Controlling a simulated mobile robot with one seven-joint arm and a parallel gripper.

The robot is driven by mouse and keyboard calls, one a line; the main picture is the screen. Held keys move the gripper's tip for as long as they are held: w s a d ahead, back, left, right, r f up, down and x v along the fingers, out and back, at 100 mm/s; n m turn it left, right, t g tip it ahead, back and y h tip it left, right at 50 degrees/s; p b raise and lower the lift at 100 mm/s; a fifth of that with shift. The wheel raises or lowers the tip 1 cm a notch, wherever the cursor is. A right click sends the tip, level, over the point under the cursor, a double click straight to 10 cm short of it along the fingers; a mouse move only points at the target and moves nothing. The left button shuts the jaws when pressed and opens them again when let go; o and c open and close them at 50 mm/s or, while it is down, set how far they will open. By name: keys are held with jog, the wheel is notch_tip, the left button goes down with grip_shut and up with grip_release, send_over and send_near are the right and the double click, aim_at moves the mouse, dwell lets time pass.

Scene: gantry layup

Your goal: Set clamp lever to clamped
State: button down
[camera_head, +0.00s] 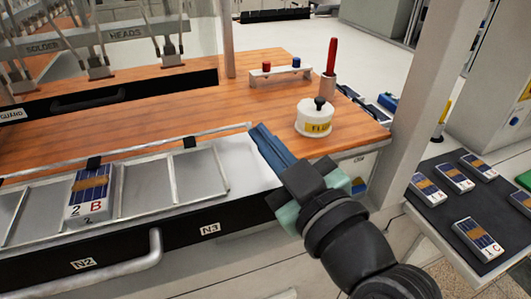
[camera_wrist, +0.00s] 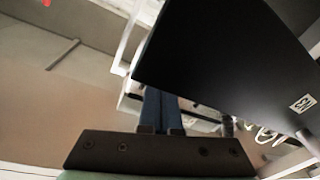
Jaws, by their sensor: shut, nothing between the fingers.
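I cannot pick out a part that is surely the clamp lever in either view. An upright red handle (camera_head: 332,56) stands in a tan holder (camera_head: 328,88) at the back right of the wooden table; I cannot tell whether it is a lever. My gripper (camera_head: 258,132) has its blue fingers together and empty, over the right end of the layup tray (camera_head: 245,173). In the wrist view the shut fingers (camera_wrist: 160,92) point at a large dark panel (camera_wrist: 220,65) with a small white label. I cannot tell whether they touch it.
A white flux pot (camera_head: 314,120) and a bracket with red and blue knobs (camera_head: 281,74) stand on the wooden table (camera_head: 245,95). A cell box (camera_head: 90,195) sits in the tray. A grey post (camera_head: 425,100) and a dark mat (camera_head: 440,190) with several packs are at right.

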jog(key=shift+s+f+b, duration=0.1)
jog(key=shift+f+b, duration=0.3)
jog(key=shift+b, duration=0.1)
jog(key=shift+r, duration=0.15)
